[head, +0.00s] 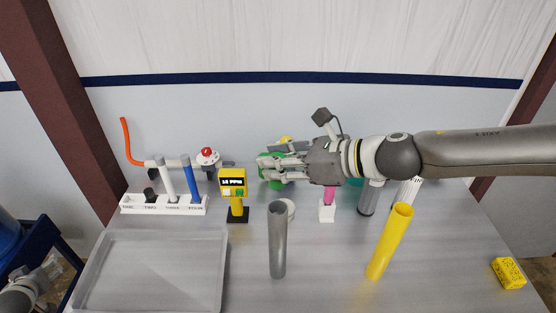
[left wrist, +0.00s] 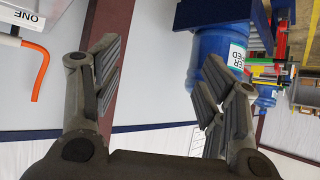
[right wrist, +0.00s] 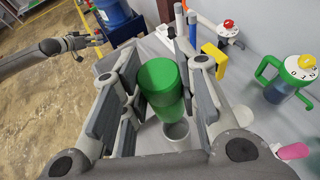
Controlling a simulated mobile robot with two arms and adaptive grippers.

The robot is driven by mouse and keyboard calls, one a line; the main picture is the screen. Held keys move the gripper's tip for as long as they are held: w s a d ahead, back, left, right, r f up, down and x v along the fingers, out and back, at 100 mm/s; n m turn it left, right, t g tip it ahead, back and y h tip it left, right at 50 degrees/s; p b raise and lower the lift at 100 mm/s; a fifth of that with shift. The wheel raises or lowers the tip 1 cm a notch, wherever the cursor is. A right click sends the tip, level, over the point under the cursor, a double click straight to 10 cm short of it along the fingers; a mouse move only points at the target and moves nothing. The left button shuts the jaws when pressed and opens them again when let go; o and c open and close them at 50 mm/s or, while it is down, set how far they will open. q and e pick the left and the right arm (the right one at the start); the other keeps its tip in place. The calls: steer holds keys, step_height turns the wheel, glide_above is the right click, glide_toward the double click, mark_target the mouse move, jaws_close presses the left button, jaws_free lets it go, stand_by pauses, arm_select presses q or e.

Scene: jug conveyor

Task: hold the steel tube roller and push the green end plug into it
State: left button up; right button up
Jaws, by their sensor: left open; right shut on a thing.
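The steel tube roller (head: 278,243) is the grey tube standing near the middle of the table, tilted a little in the head view, with no gripper on it. My right gripper (head: 266,169) is shut on the green end plug (right wrist: 162,90), a bright green cylinder, and holds it above the table behind the tube; fingers partly cover it in the head view. My left gripper (head: 50,270) is open at the lower left, off the table. The left wrist view shows its fingers (left wrist: 160,85) apart and empty, pointing at the wall and floor area.
A yellow tube (head: 388,243) leans right of the grey tube. A yellow meter (head: 234,186) and a white labelled rack (head: 150,206) stand left. A yellow sponge (head: 508,273) lies right.

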arm_select(q)
steer(key=w+d+r+m+t+h, duration=0.2)
steer(key=w+d+r+t, duration=0.2)
steer(key=w+d+r, duration=0.45)
steer(key=w+d+r+m+t+h, duration=0.1)
steer(key=w+d+r+t+h, duration=0.3)
steer(key=w+r, duration=0.65)
steer(key=w+d+r+m+t+h, duration=0.1)
steer(key=w+d+r+m+h, duration=0.15)
steer(key=d+r, duration=0.55)
steer(key=w+d+r+m+t+h, duration=0.15)
steer(key=d+r+h, duration=0.35)
steer(key=r, duration=0.6)
steer(key=n+g+y, duration=0.1)
steer(key=n+y, duration=0.3)
steer(key=n, duration=2.9)
glide_toward(276, 260)
arm_select(e)
steer(key=shift+s, duration=0.1)
arm_select(q)
steer(key=w, duration=0.4)
steer(key=w+d, duration=0.1)
steer(key=w, duration=0.3)
steer(key=w+d, duration=0.1)
steer(key=w, duration=0.3)
steer(key=shift+r, duration=0.15)
